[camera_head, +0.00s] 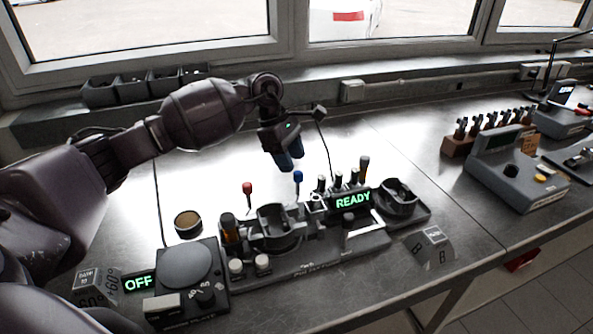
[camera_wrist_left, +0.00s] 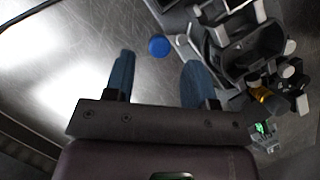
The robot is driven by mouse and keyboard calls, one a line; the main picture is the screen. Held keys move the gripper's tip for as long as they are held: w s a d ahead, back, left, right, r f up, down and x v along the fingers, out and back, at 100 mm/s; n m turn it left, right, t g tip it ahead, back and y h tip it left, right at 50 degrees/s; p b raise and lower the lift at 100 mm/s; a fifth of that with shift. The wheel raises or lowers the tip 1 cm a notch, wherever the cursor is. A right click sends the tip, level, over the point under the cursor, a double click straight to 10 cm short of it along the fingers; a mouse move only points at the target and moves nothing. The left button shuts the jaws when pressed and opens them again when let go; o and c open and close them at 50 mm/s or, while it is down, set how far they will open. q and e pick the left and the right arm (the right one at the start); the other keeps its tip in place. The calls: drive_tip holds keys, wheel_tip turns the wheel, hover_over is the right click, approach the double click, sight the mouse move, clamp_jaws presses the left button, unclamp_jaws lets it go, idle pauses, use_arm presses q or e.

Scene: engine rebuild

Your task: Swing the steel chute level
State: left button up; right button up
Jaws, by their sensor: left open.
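My left gripper (camera_head: 290,162) hangs above the back of the bench fixture, its two blue fingers pointing down. In the left wrist view the gripper (camera_wrist_left: 158,80) is open with nothing between its fingers. A blue-knobbed lever (camera_head: 298,176) stands just below it; its blue knob (camera_wrist_left: 158,46) shows just beyond the fingertips, apart from them. A red-knobbed lever (camera_head: 247,188) stands to the left.
A READY display (camera_head: 353,201) sits on the fixture. A round-plate unit (camera_head: 186,268) with an OFF display (camera_head: 139,283) stands front left. A brown-topped round cup (camera_head: 188,222) is behind it. A grey console (camera_head: 517,172) stands right. The bench behind the fixture is mostly clear.

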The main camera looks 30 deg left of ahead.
sight(297, 172)
use_arm(q)
drive_tip(key=shift+x, duration=2.1)
drive_tip(key=c, duration=0.9)
